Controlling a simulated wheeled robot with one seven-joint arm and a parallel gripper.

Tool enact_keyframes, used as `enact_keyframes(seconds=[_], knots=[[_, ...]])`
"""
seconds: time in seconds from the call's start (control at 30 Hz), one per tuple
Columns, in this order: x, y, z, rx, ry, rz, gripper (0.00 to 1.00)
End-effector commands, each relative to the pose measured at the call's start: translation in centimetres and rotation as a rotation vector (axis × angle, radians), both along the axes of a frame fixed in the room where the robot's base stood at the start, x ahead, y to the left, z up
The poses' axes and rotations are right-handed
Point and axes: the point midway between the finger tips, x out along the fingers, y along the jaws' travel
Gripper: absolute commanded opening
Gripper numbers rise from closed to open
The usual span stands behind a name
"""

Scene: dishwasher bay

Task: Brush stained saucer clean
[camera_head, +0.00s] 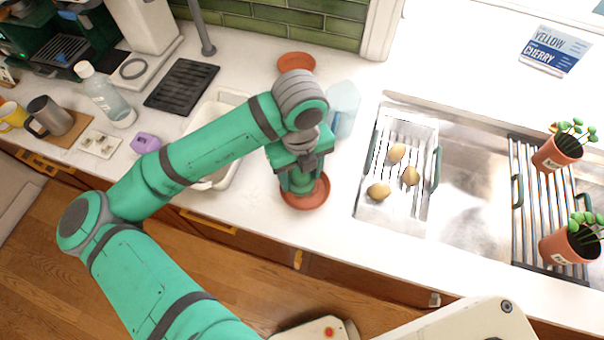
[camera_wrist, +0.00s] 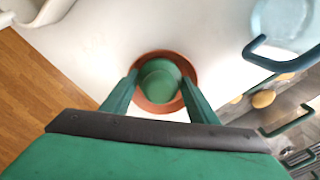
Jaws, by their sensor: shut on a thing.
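A terracotta saucer (camera_head: 318,196) lies on the white counter near its front edge. It also shows in the wrist view (camera_wrist: 154,107) as a ring around a round green brush (camera_wrist: 160,76). My gripper (camera_head: 300,178) is shut on the brush, its two fingers on either side, and holds it over the middle of the saucer. I cannot tell whether the bristles touch. The saucer's middle is hidden by the brush, and I see no clear stain on the visible rim. A second terracotta saucer (camera_head: 296,62) lies farther back by the tiled wall.
A clear blue jug (camera_head: 345,98) stands behind and right of my gripper. A white tub (camera_head: 232,97) is to the left, partly under my arm. A metal sink (camera_head: 470,190) with a rack holding potatoes (camera_head: 378,191) is to the right, with potted plants (camera_head: 556,153) beyond.

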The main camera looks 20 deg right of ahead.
Motion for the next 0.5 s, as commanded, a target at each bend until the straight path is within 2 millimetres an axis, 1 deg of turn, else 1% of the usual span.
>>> enact_keyframes(seconds=[0.13, 0.5], knots=[[0.0, 0.0, 0.7, 0.001, -0.002, 0.0, 0.33], [0.0, 0.0, 3.8, 0.0, -0.002, 0.0, 0.33]])
